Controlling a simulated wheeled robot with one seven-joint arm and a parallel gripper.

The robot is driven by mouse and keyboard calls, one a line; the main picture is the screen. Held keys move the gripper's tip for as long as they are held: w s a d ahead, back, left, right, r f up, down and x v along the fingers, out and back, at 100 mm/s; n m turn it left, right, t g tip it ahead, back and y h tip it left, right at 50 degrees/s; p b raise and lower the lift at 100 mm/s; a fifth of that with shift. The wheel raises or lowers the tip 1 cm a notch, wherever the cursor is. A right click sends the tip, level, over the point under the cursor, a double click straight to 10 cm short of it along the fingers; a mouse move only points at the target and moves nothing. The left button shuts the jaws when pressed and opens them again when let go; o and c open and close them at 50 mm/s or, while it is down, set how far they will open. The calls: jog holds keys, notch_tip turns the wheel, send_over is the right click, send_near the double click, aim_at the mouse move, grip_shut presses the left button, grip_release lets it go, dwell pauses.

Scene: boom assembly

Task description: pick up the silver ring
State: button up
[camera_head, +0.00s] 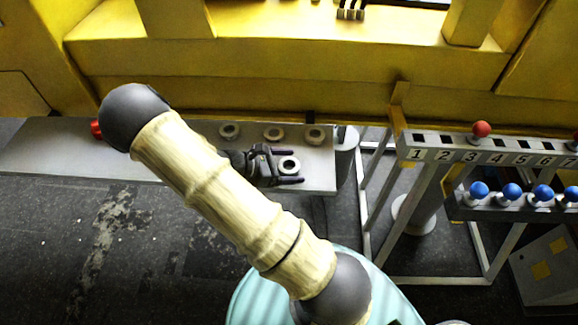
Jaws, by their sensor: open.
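A pale, silvery ring (288,166) lies near the front right of the grey bench. My gripper (298,166) is open, with one dark finger on the far side of this ring and one on the near side. The ring shows between the fingers; I cannot tell whether they touch it or how high they are above the bench. Three similar rings lie in a row behind it: a left ring (229,131), a middle ring (273,134) and a right ring (314,136). My arm hides part of the bench.
The grey bench (65,150) stands against a yellow wall (300,88), with a red object (96,129) near my arm. A grey cylinder (346,150) is at its right end. Further right is a numbered rack (480,150) with a red ball (481,129) and several blue balls (512,191).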

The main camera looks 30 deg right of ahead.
jog(key=shift+c, duration=0.2)
jog(key=c, duration=1.3)
jog(key=shift+r, duration=0.1)
jog(key=shift+c, duration=0.2)
notch_tip(320, 180, up, 10)
jog(key=shift+w+f+b, duration=0.1)
jog(key=shift+b, duration=0.6)
